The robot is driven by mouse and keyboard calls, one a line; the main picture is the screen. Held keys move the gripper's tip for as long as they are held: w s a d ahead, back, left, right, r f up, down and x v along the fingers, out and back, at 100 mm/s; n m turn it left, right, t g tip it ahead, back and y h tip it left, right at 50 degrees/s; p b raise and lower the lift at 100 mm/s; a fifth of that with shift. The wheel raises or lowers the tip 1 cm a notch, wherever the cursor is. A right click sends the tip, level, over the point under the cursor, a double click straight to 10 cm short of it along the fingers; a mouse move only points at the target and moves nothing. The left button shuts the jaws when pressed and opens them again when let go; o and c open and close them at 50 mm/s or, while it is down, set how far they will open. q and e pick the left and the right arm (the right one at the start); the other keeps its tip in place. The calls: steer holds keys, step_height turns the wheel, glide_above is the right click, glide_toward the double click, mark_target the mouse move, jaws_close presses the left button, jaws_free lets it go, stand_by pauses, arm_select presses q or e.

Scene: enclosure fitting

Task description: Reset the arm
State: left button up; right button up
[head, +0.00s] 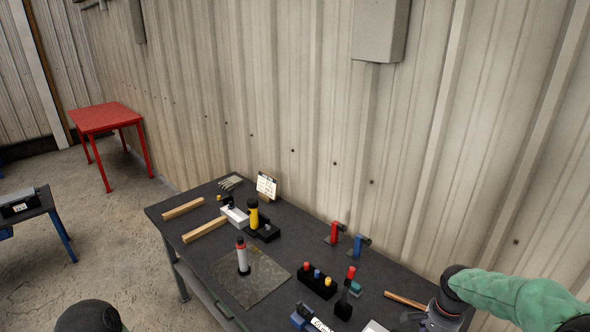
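My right arm (515,298), in a green sleeve, comes in from the right edge over the near right end of the dark workbench (215,215). My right gripper (432,318) is at its end, low in the picture. Its fingers are small and partly cut off by the bottom edge, so I cannot tell whether they are open or shut. A hammer-like wooden handle (404,300) lies right beside it. Of my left arm only a dark rounded part (90,316) with some green shows at the bottom left. My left gripper is out of view.
The corrugated wall closes off the back. A red table (105,117) stands far left.

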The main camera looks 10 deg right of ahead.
steer(key=a+f+n+y, duration=0.3)
steer(key=a+f+n, duration=0.2)
steer(key=a+f, duration=1)
steer(key=s+a+f+n, duration=0.5)
steer(key=s+a+f, duration=0.75)
steer(key=a, duration=0.25)
arm_select(q)
step_height(320, 180, down, 17)
steer(key=b, duration=1.6)
steer(key=shift+w+b, duration=0.4)
steer(key=shift+w, duration=0.05)
arm_select(e)
step_height(320, 180, down, 14)
steer(key=a+n, duration=0.1)
steer(key=shift+w+a+f+y, duration=0.2)
steer(key=shift+w+a+y, duration=0.1)
steer(key=shift+w+y, duration=0.1)
